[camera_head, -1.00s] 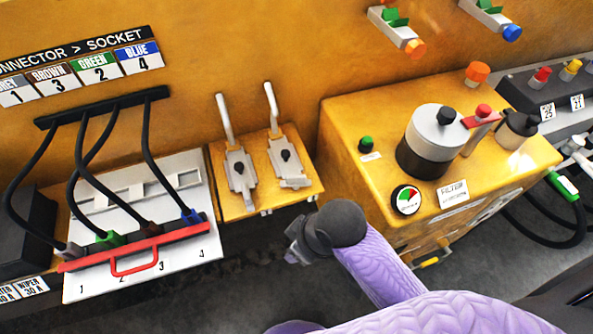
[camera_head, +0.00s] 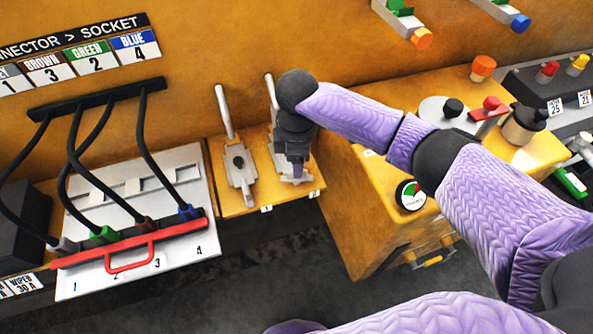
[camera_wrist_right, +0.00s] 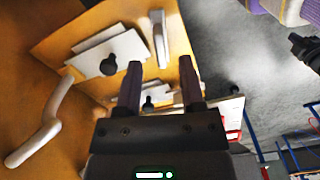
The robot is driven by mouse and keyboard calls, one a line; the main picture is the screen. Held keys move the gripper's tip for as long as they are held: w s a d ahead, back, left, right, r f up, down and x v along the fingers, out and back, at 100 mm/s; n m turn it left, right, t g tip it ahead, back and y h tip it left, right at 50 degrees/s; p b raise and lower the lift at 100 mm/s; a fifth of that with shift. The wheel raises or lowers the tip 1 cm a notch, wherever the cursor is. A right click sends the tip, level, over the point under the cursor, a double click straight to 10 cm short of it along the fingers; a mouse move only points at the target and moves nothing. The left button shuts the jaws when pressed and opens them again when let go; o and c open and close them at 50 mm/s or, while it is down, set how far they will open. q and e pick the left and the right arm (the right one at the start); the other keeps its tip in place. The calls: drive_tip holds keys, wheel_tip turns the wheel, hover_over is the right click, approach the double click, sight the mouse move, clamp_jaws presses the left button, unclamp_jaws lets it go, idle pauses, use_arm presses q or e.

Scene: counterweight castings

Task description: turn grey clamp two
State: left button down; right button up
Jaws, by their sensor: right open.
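Two grey clamps with raised lever handles stand side by side on a yellow ledge (camera_head: 225,200). The left clamp (camera_head: 238,168) is in clear view. The right clamp, number two, is mostly hidden behind my right gripper (camera_head: 297,172); part of its handle (camera_head: 270,92) shows above. My right gripper points down over this clamp. The right wrist view shows its two fingers (camera_wrist_right: 160,88) apart. A black knob (camera_wrist_right: 148,103) shows between them there, and a grey plate with a knob (camera_wrist_right: 100,52) lies to the left. I cannot tell contact. My left gripper is out of view.
A white connector panel (camera_head: 75,282) with a red handle bar and black cables stands left of the ledge. A yellow filter box (camera_head: 365,215) with a gauge and knobs stands close on the right, under my right arm. Coloured valves project from the wall above.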

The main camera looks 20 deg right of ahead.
wheel_tip(320, 180, down, 3)
drive_tip(key=shift+f+b, duration=0.2)
drive_tip(key=shift+b, duration=0.15)
clamp_jaws()
